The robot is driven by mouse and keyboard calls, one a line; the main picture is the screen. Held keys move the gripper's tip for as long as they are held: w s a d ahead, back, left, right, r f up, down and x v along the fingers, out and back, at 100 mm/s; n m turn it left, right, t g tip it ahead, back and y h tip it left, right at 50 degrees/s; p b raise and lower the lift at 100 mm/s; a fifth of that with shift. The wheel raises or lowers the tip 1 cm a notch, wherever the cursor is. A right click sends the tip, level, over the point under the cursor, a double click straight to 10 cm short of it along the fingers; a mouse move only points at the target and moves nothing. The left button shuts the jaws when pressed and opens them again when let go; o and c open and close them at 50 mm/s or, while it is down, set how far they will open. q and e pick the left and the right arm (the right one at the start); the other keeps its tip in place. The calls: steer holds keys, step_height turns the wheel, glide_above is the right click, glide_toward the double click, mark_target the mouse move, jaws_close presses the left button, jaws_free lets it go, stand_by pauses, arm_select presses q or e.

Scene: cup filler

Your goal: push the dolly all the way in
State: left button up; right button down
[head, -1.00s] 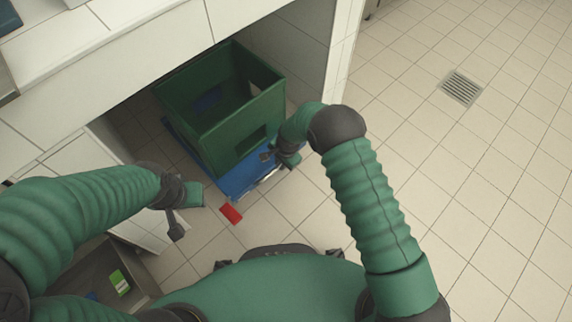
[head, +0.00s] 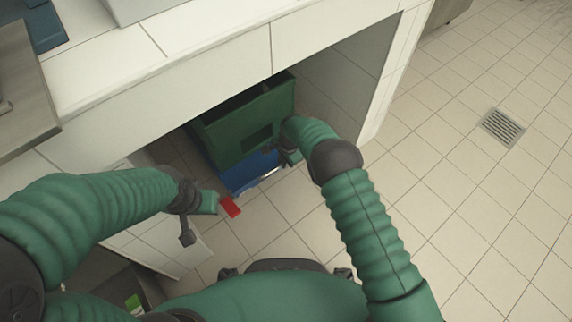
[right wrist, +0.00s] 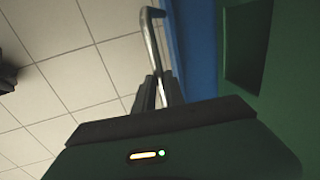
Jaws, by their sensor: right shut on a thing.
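The blue dolly (head: 240,176) is on the tiled floor in the opening under the white counter, with a green crate (head: 235,133) on top. The counter hides the far part of both. My right gripper (head: 285,160) is at the dolly's near right side. In the right wrist view its fingers (right wrist: 157,92) are shut on the metal handle (right wrist: 150,40) beside the dolly's blue edge (right wrist: 192,45). My left gripper (head: 220,205) is left of the dolly, apart from it, next to a red object; its jaws are not clear.
The tiled counter (head: 200,95) frames the opening, with a wall (head: 375,100) on the right. A red object (head: 231,207) is at my left gripper. Open floor with a drain grate (head: 502,128) lies to the right.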

steer(key=shift+w+a+r, duration=0.15)
steer(key=shift+w, duration=0.1)
steer(key=c, duration=1.4)
jaws_free()
step_height(320, 180, up, 16)
steer(key=s+d+p, duration=0.2)
steer(key=p, duration=0.7)
steer(key=shift+s, duration=0.35)
